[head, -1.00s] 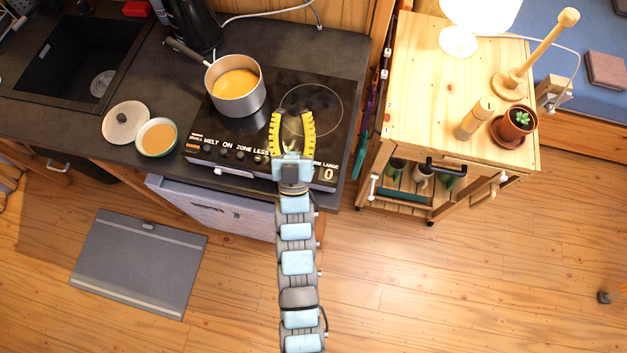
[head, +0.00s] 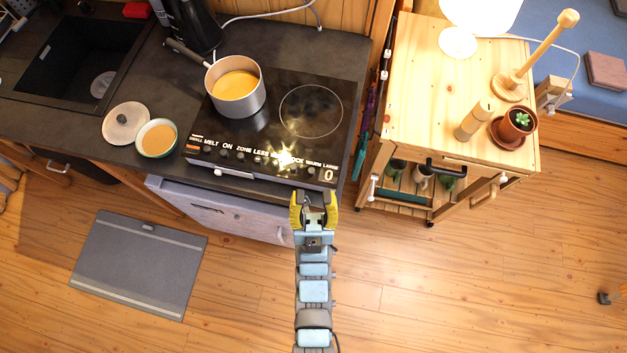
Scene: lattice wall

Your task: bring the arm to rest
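My gripper (head: 314,198) is in front of the cooktop's front edge, over the lower cabinet and floor. Its yellow fingers stand apart with nothing seen between them. My arm runs straight down to the bottom edge of the head view. The black cooktop (head: 330,140) is fully visible past the gripper, with a bright glare on its front control strip.
A grey pot (head: 238,110) with orange liquid stands on the cooktop's left. A bowl (head: 157,138) and a lid (head: 126,122) sit on the counter to its left. A wooden cart (head: 415,70) stands at right. The floor (head: 430,290) is clear around my arm.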

